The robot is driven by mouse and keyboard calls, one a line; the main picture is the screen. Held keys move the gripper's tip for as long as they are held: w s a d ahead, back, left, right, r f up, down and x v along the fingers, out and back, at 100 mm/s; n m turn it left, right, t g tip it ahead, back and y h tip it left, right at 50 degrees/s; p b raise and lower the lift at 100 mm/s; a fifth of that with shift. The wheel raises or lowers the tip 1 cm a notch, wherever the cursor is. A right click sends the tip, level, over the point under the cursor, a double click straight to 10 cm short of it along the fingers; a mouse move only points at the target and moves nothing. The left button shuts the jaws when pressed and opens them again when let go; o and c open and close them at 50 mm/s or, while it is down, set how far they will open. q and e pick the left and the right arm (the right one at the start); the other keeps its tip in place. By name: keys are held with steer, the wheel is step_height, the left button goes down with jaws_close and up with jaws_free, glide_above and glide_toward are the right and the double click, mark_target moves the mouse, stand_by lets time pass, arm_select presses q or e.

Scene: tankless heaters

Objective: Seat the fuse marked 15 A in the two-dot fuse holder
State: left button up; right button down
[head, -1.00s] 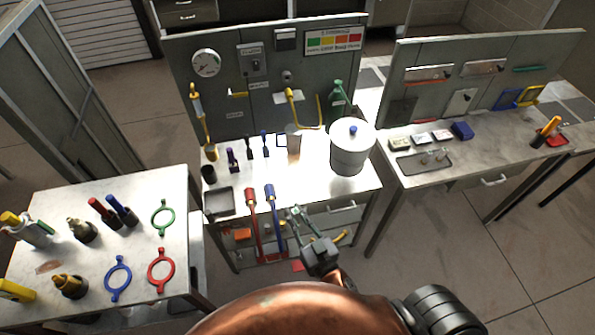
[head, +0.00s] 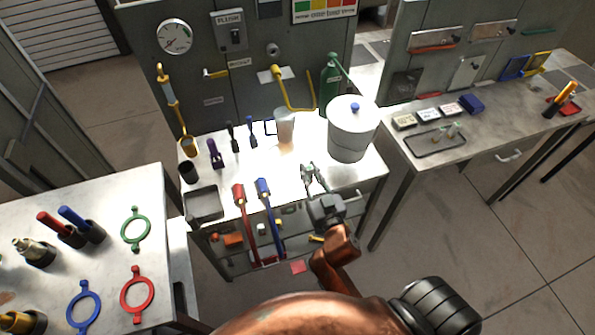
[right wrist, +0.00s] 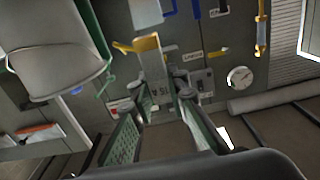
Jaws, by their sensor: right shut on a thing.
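My right gripper (head: 309,172) is above the front right part of the middle bench. In the right wrist view its fingers (right wrist: 163,97) are shut on a small grey fuse marked 15 A (right wrist: 157,83), whose marking shows upside down. The fuse is too small to make out in the head view. Several small light-topped blocks (head: 427,116) stand in a row on the right bench, behind a tray (head: 419,151) with small upright pieces. I cannot make out dots on any block, so I cannot tell which is the two-dot fuse holder. My left gripper is not in view.
A large white lidded canister (head: 350,135) stands just beyond my right gripper. A blue box (head: 472,104) ends the block row. A gap separates the middle and right benches.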

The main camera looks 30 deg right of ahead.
steer(key=w+d+f+b, duration=0.1)
steer(key=w+f, duration=0.1)
steer(key=w, duration=0.1)
steer(key=w+d+f+b, duration=0.1)
steer(key=w+d+f, duration=0.1)
steer(key=w+f, duration=0.1)
steer(key=w+d+f+b, duration=0.1)
steer(key=w+f+b, duration=0.1)
steer(key=w, duration=0.3)
steer(key=shift+w+d+f, duration=0.15)
steer(key=shift+w+f, duration=0.1)
steer(key=shift+f, duration=0.5)
steer(key=shift+w+d+f+b, duration=0.15)
steer(key=shift+w+f+b, duration=0.15)
steer(key=shift+w+f, duration=0.1)
step_height(320, 180, down, 3)
steer(key=shift+w+d+r+b, duration=0.1)
steer(key=shift+w+b, duration=0.05)
steer(key=shift+b, duration=0.65)
steer(key=shift+f, duration=0.4)
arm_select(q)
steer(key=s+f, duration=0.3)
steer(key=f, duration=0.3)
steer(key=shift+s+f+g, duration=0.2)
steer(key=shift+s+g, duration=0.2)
arm_select(e)
steer(key=shift+r, duration=0.1)
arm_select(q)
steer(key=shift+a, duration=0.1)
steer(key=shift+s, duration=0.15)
